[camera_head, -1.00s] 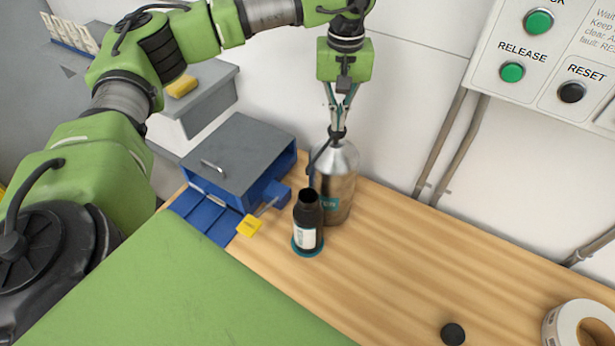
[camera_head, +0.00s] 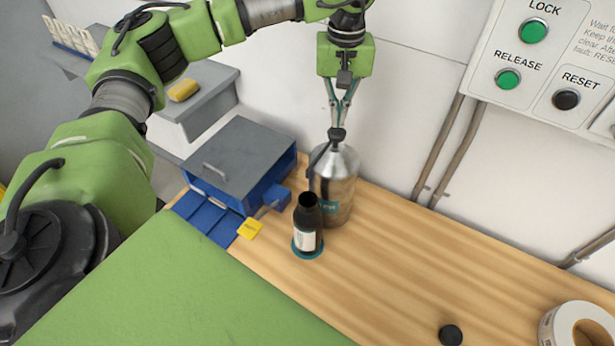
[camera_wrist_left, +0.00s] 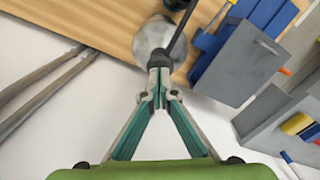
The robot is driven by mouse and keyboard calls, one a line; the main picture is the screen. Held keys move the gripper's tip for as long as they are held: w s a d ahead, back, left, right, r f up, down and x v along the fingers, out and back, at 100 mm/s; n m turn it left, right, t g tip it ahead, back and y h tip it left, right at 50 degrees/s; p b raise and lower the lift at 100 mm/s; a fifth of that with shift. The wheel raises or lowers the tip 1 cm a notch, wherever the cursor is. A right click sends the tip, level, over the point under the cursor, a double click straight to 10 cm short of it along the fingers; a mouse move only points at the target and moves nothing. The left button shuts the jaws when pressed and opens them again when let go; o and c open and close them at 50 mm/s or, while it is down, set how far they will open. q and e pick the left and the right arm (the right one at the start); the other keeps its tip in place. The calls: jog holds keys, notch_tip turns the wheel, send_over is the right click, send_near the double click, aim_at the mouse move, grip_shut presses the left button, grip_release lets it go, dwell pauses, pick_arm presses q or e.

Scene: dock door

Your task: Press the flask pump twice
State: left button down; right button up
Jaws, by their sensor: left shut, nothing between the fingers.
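The flask (camera_head: 336,185) is a silver metal bottle with a teal label. It stands upright on the wooden bench and also shows in the left wrist view (camera_wrist_left: 155,38). Its black pump head (camera_head: 337,134) sits on top, with a thin spout angled down to the left. My left gripper (camera_head: 337,123) is shut and empty, pointing down directly above the pump head. In the left wrist view the fingertips (camera_wrist_left: 159,72) meet right at the black pump top; whether they touch it is hard to tell. My right gripper is not in view.
An open black bottle (camera_head: 308,225) stands on a teal ring in front of the flask. A grey-lidded blue box (camera_head: 238,155) with a yellow tag (camera_head: 250,229) is left. A black cap (camera_head: 451,335) and tape roll (camera_head: 580,325) lie right. A button panel (camera_head: 545,75) hangs on the wall.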

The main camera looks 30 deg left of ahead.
pick_arm(q)
notch_tip(320, 180, up, 6)
jog(key=p, duration=0.3)
jog(key=shift+p, duration=0.4)
jog(key=shift+f, duration=0.1)
